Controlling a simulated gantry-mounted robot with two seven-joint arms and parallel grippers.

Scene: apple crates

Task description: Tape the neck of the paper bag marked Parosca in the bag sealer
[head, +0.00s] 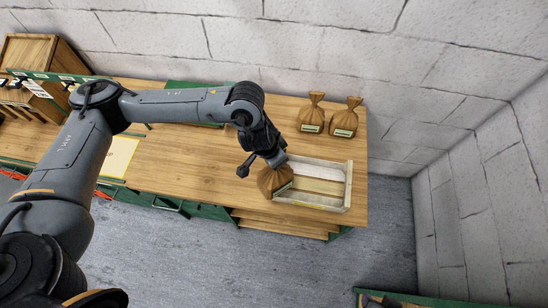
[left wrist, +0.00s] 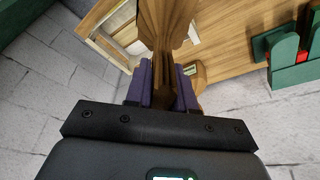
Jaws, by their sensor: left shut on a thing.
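My left gripper (head: 276,160) is shut on the neck of a brown paper bag (head: 273,181). The bag is upright, at the left end of the open wooden crate (head: 349,187); I cannot tell whether it touches the crate. In the left wrist view the dark fingers (left wrist: 163,85) pinch the bag's neck (left wrist: 165,45). The bag's label is too small to read, so I cannot tell if it says Parosca. A green device with a red part (left wrist: 288,60), perhaps the bag sealer, shows at the right of the left wrist view. My right gripper is not in view.
Two more tied brown bags (head: 311,114) (head: 345,118) stand behind the crate, labels unreadable. A yellow-edged pale sheet (head: 120,157) lies left on the wooden bench (head: 190,165). A wooden cabinet (head: 35,52) is far left. The bench between sheet and crate is clear.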

